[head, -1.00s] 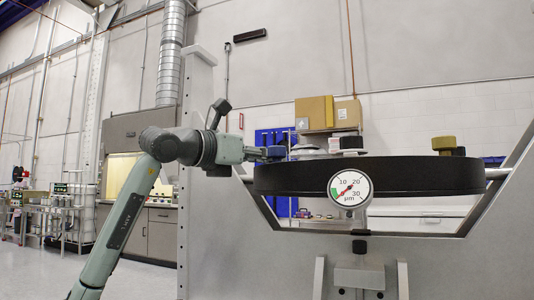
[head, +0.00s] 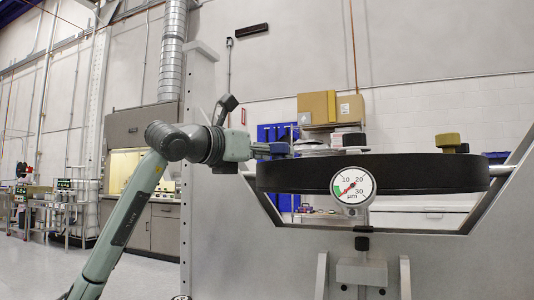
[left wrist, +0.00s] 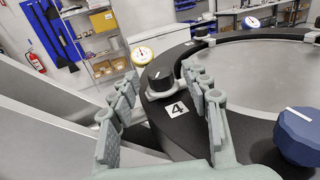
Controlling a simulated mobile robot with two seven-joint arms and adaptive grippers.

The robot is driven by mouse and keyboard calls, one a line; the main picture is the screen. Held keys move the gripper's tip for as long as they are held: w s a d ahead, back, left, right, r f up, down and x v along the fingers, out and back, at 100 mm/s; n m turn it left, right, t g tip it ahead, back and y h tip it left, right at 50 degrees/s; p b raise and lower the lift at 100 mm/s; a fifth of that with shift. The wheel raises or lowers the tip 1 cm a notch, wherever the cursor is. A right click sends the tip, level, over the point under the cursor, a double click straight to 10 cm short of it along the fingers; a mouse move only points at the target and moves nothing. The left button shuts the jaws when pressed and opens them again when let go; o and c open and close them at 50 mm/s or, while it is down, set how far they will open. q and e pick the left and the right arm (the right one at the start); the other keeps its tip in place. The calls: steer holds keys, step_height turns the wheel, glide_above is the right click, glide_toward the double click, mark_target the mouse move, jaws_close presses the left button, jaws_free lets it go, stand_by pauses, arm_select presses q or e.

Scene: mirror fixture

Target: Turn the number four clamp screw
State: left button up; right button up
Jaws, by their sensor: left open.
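The number four clamp screw has a black knob (left wrist: 160,78) with a white line on top. In the head view the left gripper (head: 278,150) reaches over the left edge of the black ring (head: 420,173). The number four knob is hard to make out there. My right gripper is not in view.
A blue knob (left wrist: 298,137) stands close to my right-hand finger in the left wrist view. A yellow-rimmed gauge (left wrist: 143,57) sits beyond the black knob. In the head view a dial gauge (head: 352,185) fronts the ring, and an olive knob (head: 449,142) stands at its right.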

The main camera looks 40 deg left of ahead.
arm_select(q)
steer(key=s+a, duration=0.1)
steer(key=s, duration=1.1)
